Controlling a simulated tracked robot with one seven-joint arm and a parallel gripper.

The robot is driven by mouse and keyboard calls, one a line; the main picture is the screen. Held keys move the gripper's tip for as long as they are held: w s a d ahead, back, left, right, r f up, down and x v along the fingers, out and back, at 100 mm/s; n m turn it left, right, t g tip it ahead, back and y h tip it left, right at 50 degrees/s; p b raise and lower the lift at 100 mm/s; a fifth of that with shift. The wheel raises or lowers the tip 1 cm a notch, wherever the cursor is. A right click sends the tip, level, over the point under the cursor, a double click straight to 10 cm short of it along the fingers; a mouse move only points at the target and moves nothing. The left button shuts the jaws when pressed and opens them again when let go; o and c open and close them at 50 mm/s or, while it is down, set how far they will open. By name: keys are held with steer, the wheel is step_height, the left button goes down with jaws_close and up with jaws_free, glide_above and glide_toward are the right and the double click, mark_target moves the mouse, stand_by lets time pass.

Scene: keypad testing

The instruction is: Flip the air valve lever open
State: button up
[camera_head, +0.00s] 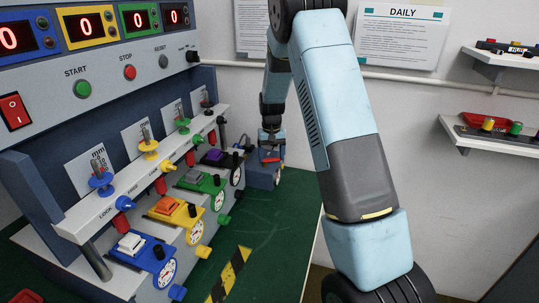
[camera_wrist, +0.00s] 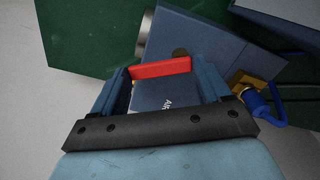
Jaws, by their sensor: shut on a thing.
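The air valve is a blue box (camera_head: 262,178) at the far end of the bench, beyond the keypad rig. Its red lever (camera_head: 270,160) shows small under my gripper (camera_head: 271,145). In the wrist view the red lever (camera_wrist: 160,68) lies crosswise between the two fingertips of my gripper (camera_wrist: 162,70), one at each end of it. My gripper is shut on the lever. The blue valve box (camera_wrist: 200,45) sits behind it, with a partly hidden "Air" label. My arm hides part of the valve in the head view.
A brass fitting with a blue hose (camera_wrist: 262,103) is beside the box at right in the wrist view. The keypad rig (camera_head: 120,110) with buttons, levers and colored modules fills the left. Wall shelves (camera_head: 490,140) hold parts at right.

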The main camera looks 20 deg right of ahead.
mark_target(271, 160)
steer(key=m, duration=0.5)
steer(key=shift+s+a+r+m, duration=0.15)
steer(key=shift+s+a+m, duration=0.15)
steer(key=shift+s, duration=0.1)
stand_by(0.3)
steer(key=o, duration=1)
steer(key=shift+s, duration=0.15)
step_height(271, 160, up, 14)
steer(key=shift+f, duration=0.25)
